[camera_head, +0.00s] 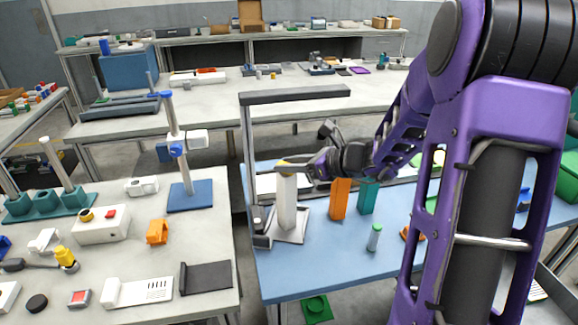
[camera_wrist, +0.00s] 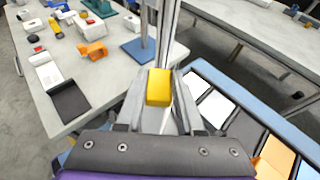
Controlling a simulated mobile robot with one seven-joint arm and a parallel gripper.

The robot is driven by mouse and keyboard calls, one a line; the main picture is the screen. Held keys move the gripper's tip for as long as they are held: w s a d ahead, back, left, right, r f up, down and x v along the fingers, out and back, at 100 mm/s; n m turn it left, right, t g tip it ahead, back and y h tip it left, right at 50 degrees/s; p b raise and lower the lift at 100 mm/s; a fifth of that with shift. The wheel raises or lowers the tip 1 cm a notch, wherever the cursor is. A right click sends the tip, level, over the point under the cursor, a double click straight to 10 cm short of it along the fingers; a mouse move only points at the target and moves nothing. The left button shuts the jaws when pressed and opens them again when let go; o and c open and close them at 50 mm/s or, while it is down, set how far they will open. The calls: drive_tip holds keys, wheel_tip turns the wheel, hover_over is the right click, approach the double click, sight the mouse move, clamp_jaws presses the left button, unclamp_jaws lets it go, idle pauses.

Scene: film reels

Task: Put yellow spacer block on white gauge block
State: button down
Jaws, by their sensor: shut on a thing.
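The yellow spacer block (camera_wrist: 159,87) is between the two fingers of my gripper (camera_wrist: 162,92) in the wrist view. My gripper (camera_head: 289,168) is shut on it. In the head view the yellow block (camera_head: 284,166) shows as a small patch at the top of the tall white gauge block (camera_head: 287,203). The white gauge block stands upright near the left end of the blue-topped table. The yellow block is over its top; I cannot tell whether they touch. In the wrist view the fingers and yellow block hide most of what lies below.
An orange block (camera_head: 340,199), a teal block (camera_head: 367,197) and a green-capped cylinder (camera_head: 374,238) stand right of the gauge block. A grey frame (camera_head: 248,160) rises close on its left. The blue table's front left (camera_head: 300,275) is clear.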

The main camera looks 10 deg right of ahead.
drive_tip(key=shift+f, duration=0.2)
drive_tip(key=c, duration=0.5)
unclamp_jaws()
drive_tip(key=shift+r, duration=0.1)
drive_tip(key=shift+c, duration=0.2)
drive_tip(key=shift+s+d+r, duration=0.1)
drive_tip(key=shift+d+r, duration=0.05)
drive_tip(key=shift+r, duration=0.15)
drive_tip(key=p+v, duration=0.1)
drive_tip(key=v, duration=1)
drive_tip(key=shift+s+d, duration=0.25)
drive_tip(key=shift+s, duration=0.05)
